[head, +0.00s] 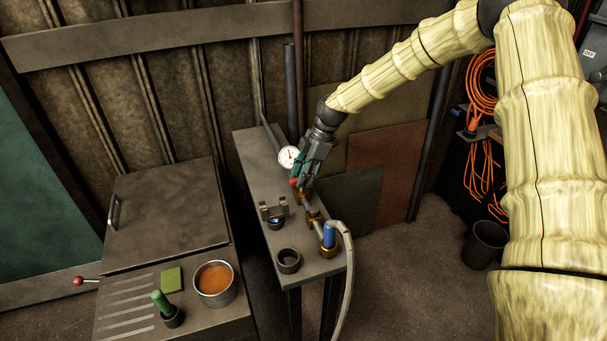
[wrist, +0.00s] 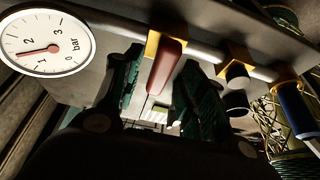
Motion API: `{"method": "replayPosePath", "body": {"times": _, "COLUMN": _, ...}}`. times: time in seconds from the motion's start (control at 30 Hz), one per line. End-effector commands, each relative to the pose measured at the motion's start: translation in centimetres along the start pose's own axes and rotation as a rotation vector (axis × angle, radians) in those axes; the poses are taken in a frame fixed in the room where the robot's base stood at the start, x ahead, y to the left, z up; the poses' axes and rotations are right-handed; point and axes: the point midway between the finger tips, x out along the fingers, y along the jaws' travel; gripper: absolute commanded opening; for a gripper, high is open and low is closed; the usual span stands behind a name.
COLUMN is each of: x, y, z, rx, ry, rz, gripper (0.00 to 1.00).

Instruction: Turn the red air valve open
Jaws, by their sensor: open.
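The red valve handle (wrist: 166,68) extends from a brass fitting (wrist: 168,43) on a pipe in the wrist view. In the head view, only a small red part (head: 293,182) shows beside my gripper (head: 303,172). My gripper is open over the valve. In the wrist view, its two dark green fingers (wrist: 157,88) stand on either side of the red handle, with a visible gap at the right. Whether the left finger touches the handle is unclear. A round white pressure gauge (head: 289,157) is close to the gripper; it also shows in the wrist view (wrist: 45,45).
A blue-handled fitting (head: 329,236) with a pale hose (head: 347,280) is at the narrow bench's near end. A dark cup (head: 289,260) and a small bracket (head: 274,213) stand on the bench (head: 258,160). A cabinet with an orange-filled pot (head: 215,284) is at left.

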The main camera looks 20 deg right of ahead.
Motion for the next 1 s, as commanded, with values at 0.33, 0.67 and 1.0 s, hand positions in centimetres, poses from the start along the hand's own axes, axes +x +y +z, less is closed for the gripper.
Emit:
{"method": "replayPosePath", "body": {"times": 0.33, "x": -0.03, "y": -0.01, "z": 0.02, "rx": 0.0, "ry": 0.0, "rz": 0.0, "gripper": 0.0}}
{"method": "replayPosePath", "body": {"times": 0.67, "x": 0.04, "y": -0.05, "z": 0.06, "rx": 0.046, "ry": 0.0, "rz": 0.02, "gripper": 0.0}}
{"method": "replayPosePath", "body": {"times": 1.0, "x": 0.13, "y": -0.17, "z": 0.02, "rx": 0.266, "ry": -0.001, "rz": 0.112, "gripper": 0.0}}
